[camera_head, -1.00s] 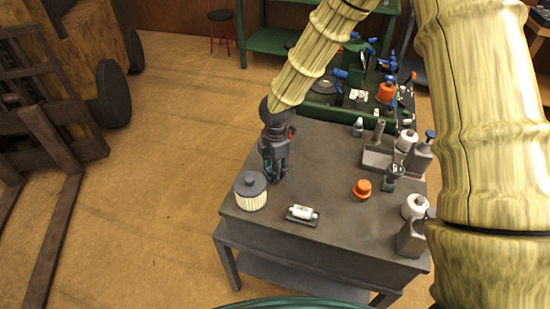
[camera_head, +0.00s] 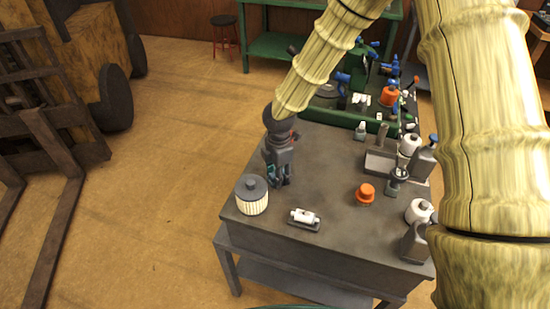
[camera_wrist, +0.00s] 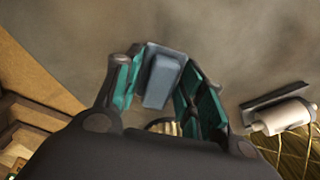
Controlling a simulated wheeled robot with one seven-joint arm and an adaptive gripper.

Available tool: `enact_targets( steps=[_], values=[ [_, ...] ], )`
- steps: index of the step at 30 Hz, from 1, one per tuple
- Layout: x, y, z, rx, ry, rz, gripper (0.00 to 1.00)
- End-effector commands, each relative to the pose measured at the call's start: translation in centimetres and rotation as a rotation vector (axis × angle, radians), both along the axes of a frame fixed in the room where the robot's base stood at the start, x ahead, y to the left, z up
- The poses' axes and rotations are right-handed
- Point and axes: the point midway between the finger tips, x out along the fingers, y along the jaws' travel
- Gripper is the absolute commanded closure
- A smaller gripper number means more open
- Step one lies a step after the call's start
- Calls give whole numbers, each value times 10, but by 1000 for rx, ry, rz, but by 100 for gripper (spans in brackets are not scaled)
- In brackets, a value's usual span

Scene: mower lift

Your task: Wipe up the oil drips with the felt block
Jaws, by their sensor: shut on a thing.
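My gripper (camera_head: 279,178) is low over the left side of the grey workbench top (camera_head: 325,170), just behind a pleated filter. In the wrist view its teal-lined fingers (camera_wrist: 163,92) are closed around a blue-grey block (camera_wrist: 163,78), which looks like the felt block. The block sits between the fingers, nearer the left one. I cannot tell whether it touches the bench top. I cannot make out clear oil drips in either view; the gripper and arm may hide some of the surface.
The cream filter with a dark lid (camera_head: 252,196) stands close in front of my gripper. A white cylinder on a small tray (camera_head: 304,217) lies at the front edge. An orange knob (camera_head: 366,193) and several bottles (camera_head: 419,212) stand to the right. The bench middle is clear.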

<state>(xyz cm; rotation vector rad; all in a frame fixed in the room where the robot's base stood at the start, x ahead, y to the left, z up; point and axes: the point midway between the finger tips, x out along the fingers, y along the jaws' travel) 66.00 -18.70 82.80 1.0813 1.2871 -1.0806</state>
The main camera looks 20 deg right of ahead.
Motion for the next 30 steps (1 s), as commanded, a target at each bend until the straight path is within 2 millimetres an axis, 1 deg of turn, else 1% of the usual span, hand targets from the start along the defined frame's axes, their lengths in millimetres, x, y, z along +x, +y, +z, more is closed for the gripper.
enact_targets(
  steps=[1, 2, 3, 4, 6, 12, 21, 25, 30],
  values=[
    [-1, 3, 2, -1, 1, 1, 91],
    [-1, 3, 8, 0, 0, 1, 91],
    [-1, 4, 9, 0, 2, 2, 91],
    [1, 5, 20, 1, -2, 3, 91],
    [1, 9, 32, 1, -1, 8, 91],
    [2, 13, 49, 0, 0, 15, 91],
    [1, 10, 75, 0, 0, 12, 91],
    [1, 10, 83, 1, 0, 11, 91],
    [1, 9, 84, 1, 0, 10, 91]
  ],
)
